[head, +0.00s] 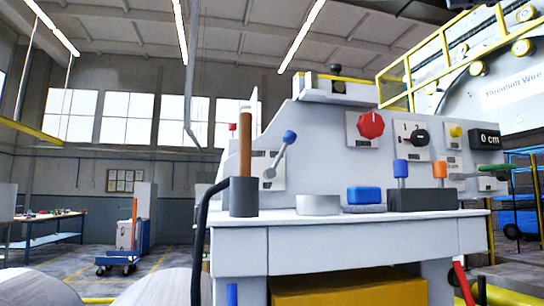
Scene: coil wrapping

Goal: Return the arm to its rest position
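Neither of my grippers shows in the head view, and no arm of mine can be made out with certainty. A white machine console (340,247) stands ahead, right of centre. Its upright panel carries a red knob (370,125), a black rotary switch (416,136), a yellow button (455,131), a lever with a blue ball (289,137) and a display reading "0 cm" (489,139).
Two pale rounded shapes at the bottom left are unclear. A blue cart (118,258) stands on the open floor at left, with a workbench (42,240) beyond. A yellow box (350,290) sits under the console. Yellow railing (442,45) and a large machine stand at right.

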